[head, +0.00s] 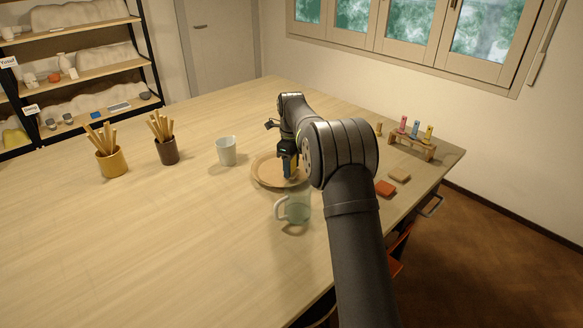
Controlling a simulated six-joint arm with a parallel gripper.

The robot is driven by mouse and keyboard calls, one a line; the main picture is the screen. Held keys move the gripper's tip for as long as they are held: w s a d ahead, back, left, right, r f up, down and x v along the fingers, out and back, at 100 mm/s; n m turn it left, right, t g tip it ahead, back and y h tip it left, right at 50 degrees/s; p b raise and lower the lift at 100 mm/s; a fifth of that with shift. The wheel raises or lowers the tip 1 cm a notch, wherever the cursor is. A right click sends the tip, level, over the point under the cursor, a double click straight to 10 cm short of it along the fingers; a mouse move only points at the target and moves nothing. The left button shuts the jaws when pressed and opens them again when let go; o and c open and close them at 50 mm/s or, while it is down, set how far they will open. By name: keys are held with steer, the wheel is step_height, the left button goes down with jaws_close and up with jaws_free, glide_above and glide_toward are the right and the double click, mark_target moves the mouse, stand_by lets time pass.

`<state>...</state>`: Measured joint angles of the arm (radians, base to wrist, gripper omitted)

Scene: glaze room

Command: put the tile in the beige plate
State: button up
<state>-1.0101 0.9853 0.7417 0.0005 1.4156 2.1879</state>
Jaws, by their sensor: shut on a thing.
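The beige plate (263,180) lies on the table in the middle of the head view, partly hidden behind my arm. My gripper (290,173) points down over the right part of the plate. It is shut on a small blue piece, which looks like the tile (289,168). The tile is low over the plate, and I cannot tell whether it touches it. My arm hides the plate's right side.
A glass mug (297,208) stands just in front of the plate, and a white cup (226,151) to its left. An orange-red block (385,188) and a tan block (400,174) lie to the right, near a wooden rack (411,146). The table's left front is clear.

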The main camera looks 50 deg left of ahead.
steer(key=shift+f, duration=0.4)
steer(key=shift+f, duration=0.15)
steer(key=o, duration=1)
steer(key=shift+o, duration=0.2)
step_height(320, 180, up, 12)
steer(key=shift+r, duration=0.15)
